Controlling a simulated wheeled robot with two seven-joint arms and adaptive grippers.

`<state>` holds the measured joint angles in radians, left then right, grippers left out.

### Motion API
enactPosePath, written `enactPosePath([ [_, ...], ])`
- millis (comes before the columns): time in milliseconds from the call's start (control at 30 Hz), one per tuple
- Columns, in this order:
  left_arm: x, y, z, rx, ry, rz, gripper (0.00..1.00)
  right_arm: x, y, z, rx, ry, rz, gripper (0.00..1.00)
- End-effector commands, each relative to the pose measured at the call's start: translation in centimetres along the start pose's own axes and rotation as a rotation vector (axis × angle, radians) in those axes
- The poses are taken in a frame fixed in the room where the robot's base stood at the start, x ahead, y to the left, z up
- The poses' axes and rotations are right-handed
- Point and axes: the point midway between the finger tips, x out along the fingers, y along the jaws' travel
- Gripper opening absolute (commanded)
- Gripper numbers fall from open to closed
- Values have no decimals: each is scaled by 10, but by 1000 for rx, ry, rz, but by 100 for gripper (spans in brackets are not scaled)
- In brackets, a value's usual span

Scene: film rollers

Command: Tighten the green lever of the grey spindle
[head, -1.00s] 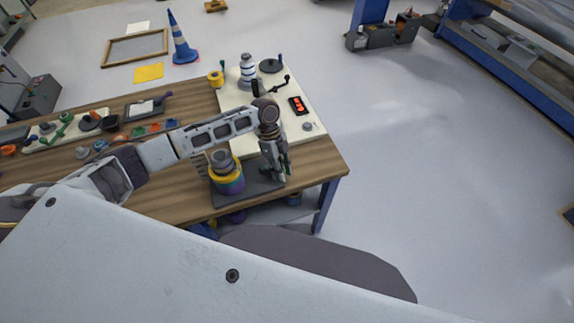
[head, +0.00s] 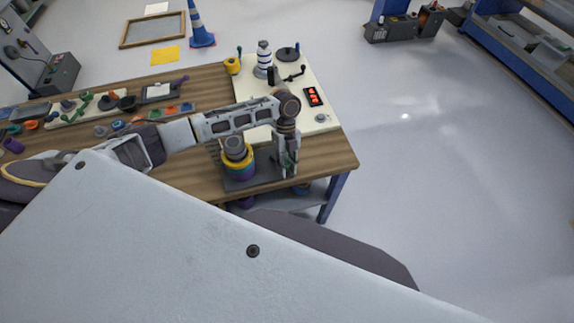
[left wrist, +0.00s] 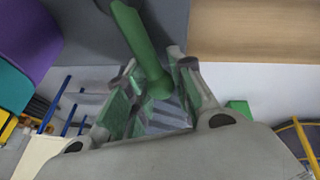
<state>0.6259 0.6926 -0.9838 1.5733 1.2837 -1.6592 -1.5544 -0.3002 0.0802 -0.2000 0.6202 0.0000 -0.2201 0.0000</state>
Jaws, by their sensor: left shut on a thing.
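The grey spindle (head: 235,143) shows as a dark grey top above a yellow, teal and purple roll (head: 238,166). It stands on a dark grey base (head: 235,187) at the table's front right. My left gripper (head: 290,166) is just right of the roll, pointing down at the base's right side. In the left wrist view the green lever (left wrist: 143,45) runs between the two fingers, and my left gripper (left wrist: 153,66) is shut on it. The lever's pivot is out of that view. In the head view the gripper mostly hides the lever. My right gripper is not in view.
The wooden table (head: 335,160) ends just right of the gripper. Small coloured parts lie at the left.

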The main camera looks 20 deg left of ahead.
Motion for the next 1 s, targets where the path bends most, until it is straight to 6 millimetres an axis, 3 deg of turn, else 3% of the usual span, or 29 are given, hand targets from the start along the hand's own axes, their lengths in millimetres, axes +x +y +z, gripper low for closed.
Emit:
enactPosePath([
  [133, -1, 0, 1, -3, -2, 0, 0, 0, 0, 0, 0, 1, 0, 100],
  [167, -1, 0, 1, -3, -2, 0, 28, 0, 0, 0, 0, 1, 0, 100],
  [300, -1, 0, 1, -3, -1, -1, 46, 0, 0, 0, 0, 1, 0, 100],
  [733, -2, 0, 0, -2, -1, -1, 47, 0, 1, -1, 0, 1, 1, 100],
  [1000, -23, 0, 1, -2, -1, -2, 47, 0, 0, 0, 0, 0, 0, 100],
])
